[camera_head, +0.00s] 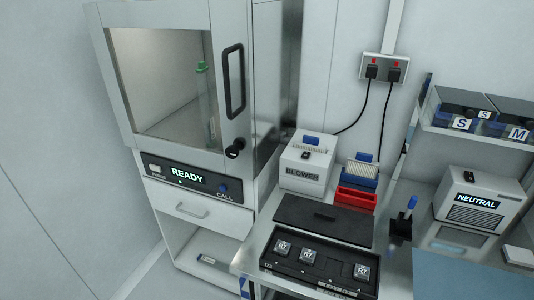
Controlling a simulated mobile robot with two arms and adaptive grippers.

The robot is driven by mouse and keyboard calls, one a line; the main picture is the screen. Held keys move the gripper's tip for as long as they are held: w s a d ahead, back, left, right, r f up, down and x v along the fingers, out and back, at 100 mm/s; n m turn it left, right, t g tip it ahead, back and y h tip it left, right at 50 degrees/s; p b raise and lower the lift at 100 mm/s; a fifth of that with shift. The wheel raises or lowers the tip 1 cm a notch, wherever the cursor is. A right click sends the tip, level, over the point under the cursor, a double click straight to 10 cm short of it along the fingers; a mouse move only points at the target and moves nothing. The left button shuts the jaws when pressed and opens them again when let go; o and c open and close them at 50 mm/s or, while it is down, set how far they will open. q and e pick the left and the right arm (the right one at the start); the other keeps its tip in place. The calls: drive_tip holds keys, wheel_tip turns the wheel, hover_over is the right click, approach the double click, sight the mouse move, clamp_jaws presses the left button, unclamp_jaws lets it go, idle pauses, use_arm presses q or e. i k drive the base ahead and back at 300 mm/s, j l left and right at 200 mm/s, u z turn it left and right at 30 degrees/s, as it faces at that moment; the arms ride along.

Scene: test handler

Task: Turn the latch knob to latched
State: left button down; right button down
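The black latch knob (235,148) is on the front of the grey cabinet, below the black vertical door handle (234,80). Its lever looks slanted, with one end toward the lower left; I cannot tell from this view whether it is latched. The windowed cabinet door (165,14) looks shut, with a green-capped clear tube (203,90) behind the glass. A panel (187,176) below reads READY. Neither of my grippers is in view.
Right of the cabinet, a bench holds a BLOWER box (303,160), a dark lid (322,219), a black tray (288,267) with several chips, and a NEUTRAL unit (480,200). A drawer (199,209) and open lower shelf are under the panel. Space before the door looks clear.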

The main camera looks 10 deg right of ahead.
sight(232, 152)
drive_tip(key=i+j+z, duration=0.15)
drive_tip(key=z, duration=1.3)
drive_tip(key=j+z, duration=0.3)
drive_tip(key=j, duration=0.3)
drive_tip(key=j+z, duration=0.35)
drive_tip(key=j, duration=0.25)
drive_tip(key=j+z, duration=0.3)
drive_tip(key=j, duration=0.3)
drive_tip(key=k+j+z, duration=0.15)
drive_tip(key=j+z, duration=0.2)
drive_tip(key=j, duration=0.2)
